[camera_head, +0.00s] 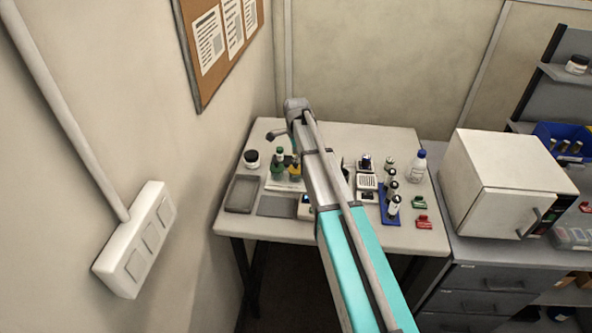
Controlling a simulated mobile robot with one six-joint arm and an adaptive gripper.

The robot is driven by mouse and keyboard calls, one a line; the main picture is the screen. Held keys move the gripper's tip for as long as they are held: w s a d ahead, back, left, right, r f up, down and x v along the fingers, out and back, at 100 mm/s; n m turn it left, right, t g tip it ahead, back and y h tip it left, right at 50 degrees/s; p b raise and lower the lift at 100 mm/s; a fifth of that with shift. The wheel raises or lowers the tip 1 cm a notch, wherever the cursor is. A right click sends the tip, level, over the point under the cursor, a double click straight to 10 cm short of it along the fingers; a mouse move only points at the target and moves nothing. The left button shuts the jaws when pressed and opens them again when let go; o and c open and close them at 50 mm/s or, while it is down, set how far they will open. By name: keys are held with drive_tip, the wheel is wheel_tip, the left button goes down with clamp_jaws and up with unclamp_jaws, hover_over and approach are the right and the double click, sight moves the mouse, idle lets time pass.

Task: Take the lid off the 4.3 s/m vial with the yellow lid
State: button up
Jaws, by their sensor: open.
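My arm reaches from the lower right across the white table. Its wrist end is above the table's back left part, and my gripper (290,150) shows only as a small dark shape near the bottles. Its fingers are hard to make out and I see nothing held in them. Below it stand green bottles (278,166) and a yellow one (295,171) on a pale base, partly hidden by the arm. Several pale vials with dark tops stand in a blue rack (387,217) right of the arm. No label is legible, and I cannot tell which vial has the yellow lid.
The table (400,240) also bears a black-lidded jar (251,158), a grey tray (241,194), a white bottle with blue cap (417,165), and green (418,202) and red (424,222) clips. A wall borders the left. A white oven-like box (490,190) stands right.

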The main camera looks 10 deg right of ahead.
sight(296, 164)
drive_tip(key=shift+f, duration=0.1)
drive_tip(key=shift+w+a+f+b, duration=0.1)
drive_tip(key=shift+f+b, duration=2.45)
drive_tip(key=shift+b, duration=0.1)
drive_tip(key=shift+c, duration=0.3)
drive_tip(key=c, duration=0.9)
